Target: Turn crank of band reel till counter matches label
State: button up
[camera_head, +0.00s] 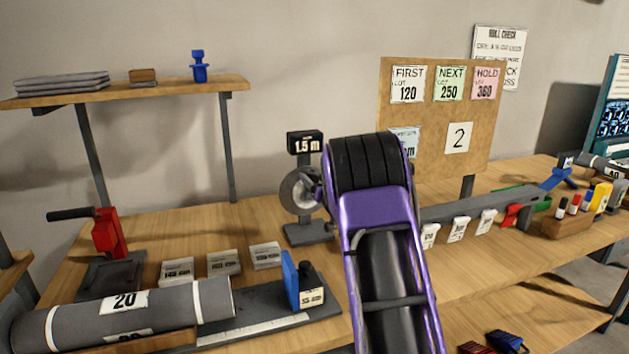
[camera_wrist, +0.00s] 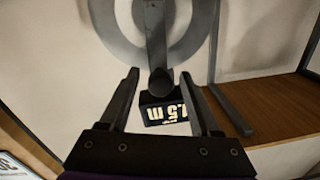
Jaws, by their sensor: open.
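The band reel (camera_head: 298,191), a grey disc on a stand, is at mid bench, left of my purple arm. Its black counter (camera_head: 305,143) reads 1.5 m; the counter (camera_wrist: 166,110) appears upside down in the wrist view. There, the crank (camera_wrist: 156,35) crosses the disc and its knob (camera_wrist: 161,82) appears between the fingers of my open gripper (camera_wrist: 159,76). I cannot tell whether they touch. A pale blue label (camera_head: 405,140) on the board is partly hidden by my arm; only an "m" shows at its end.
A pegboard (camera_head: 438,121) holds cards for lots 120, 250 and 360 and a "2". A grey roll (camera_head: 125,312) marked 20, a red clamp (camera_head: 108,232) and a blue stop (camera_head: 290,280) are at left. Several white tags hang at right.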

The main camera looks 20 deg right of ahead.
grip_shut()
dwell(1.4)
